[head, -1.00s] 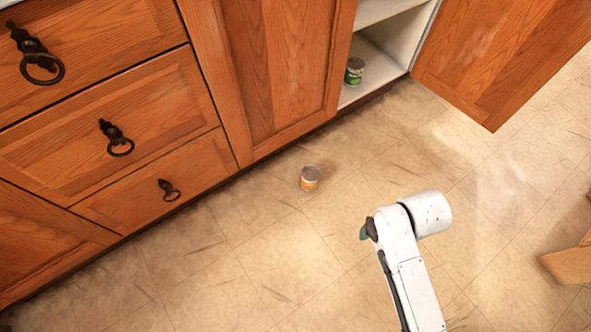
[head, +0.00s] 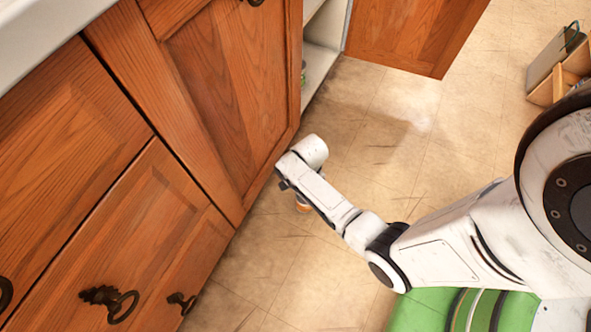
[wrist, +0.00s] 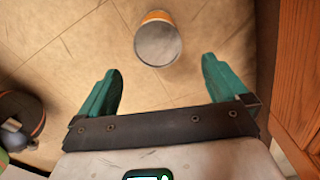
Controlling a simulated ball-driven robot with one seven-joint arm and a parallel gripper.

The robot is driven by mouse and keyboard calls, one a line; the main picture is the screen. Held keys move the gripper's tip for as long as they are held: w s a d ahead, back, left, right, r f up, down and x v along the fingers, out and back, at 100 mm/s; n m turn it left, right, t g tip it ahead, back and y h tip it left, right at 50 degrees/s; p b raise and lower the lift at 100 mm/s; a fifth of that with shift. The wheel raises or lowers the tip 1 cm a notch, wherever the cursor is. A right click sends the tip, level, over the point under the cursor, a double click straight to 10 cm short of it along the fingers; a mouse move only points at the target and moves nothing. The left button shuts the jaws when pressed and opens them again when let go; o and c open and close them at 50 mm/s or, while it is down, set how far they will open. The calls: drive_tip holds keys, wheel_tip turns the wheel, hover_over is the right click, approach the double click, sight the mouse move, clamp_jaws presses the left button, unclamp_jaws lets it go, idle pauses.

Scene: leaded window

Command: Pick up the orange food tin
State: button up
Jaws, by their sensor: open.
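The orange food tin (wrist: 158,40) stands on the tiled floor, with a grey lid and an orange band showing in the wrist view. It lies just beyond my fingertips, roughly centred between them and not touched. In the head view only a small part of the tin (head: 302,207) shows beneath my arm, which hides the rest. My gripper (wrist: 162,75) is open and empty, its two green fingers spread apart above the floor. The fingers are hidden in the head view.
Wooden cabinet fronts (head: 235,85) stand close on the left of my arm. An open cabinet door (head: 410,30) juts out at the back, beside a white shelf compartment (head: 320,45). A wooden crate (head: 562,70) stands at far right. The floor between is clear.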

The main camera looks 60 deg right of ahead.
sight(302, 206)
wheel_tip(302, 206, down, 5)
drive_tip(key=shift+r+b, duration=0.1)
drive_tip(key=shift+b, duration=1.15)
drive_tip(key=f+b, duration=0.2)
drive_tip(key=f, duration=0.1)
drive_tip(key=f+b, duration=0.2)
drive_tip(key=shift+s+a+f, duration=0.1)
drive_tip(key=shift+a+f, duration=0.05)
drive_tip(key=shift+a, duration=0.1)
drive_tip(key=shift+c, duration=0.5)
drive_tip(key=c, duration=1.3)
drive_tip(key=shift+r, duration=0.2)
